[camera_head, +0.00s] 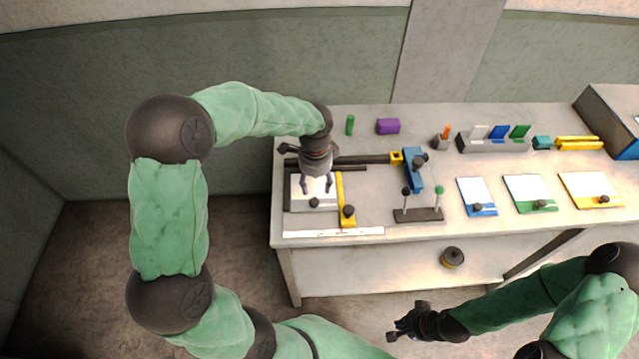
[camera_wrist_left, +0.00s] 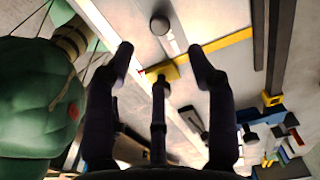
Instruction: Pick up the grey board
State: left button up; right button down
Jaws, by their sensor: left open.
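The grey board (camera_head: 300,206) lies at the left end of the table, with a pale upper face, a grey strip along its front and a dark knob (camera_head: 314,202). A yellow bar (camera_head: 340,190) with its own dark knob runs along its right side. My left gripper (camera_head: 317,188) is open above the board, pointing down, and partly hides it. In the left wrist view the open fingers (camera_wrist_left: 162,65) have nothing between them; a round knob (camera_wrist_left: 160,23) and the yellow bar (camera_wrist_left: 225,40) show beyond them. My right gripper (camera_head: 400,332) hangs in front of the table, its jaws unclear.
A white strip (camera_head: 333,232) lies along the front edge. A blue clamp-like part (camera_head: 413,170) and a stand with two posts (camera_head: 419,214) are to the right. Blue (camera_head: 483,210), green (camera_head: 541,206) and yellow (camera_head: 600,202) knobbed boards lie further right.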

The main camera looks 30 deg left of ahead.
pick_arm(q)
jog(key=b, duration=0.1)
send_over(314, 201)
jog(key=f, duration=0.4)
jog(key=shift+s+d+f, duration=0.3)
jog(key=shift+w+f, duration=0.15)
jog(key=shift+f, duration=0.35)
jog(key=f, duration=0.1)
jog(key=f+b, duration=0.1)
jog(key=f, duration=0.2)
jog(key=shift+w+a+f+b, duration=0.15)
jog(key=shift+a+f+b, duration=0.15)
jog(key=shift+f+b, duration=0.1)
grip_shut()
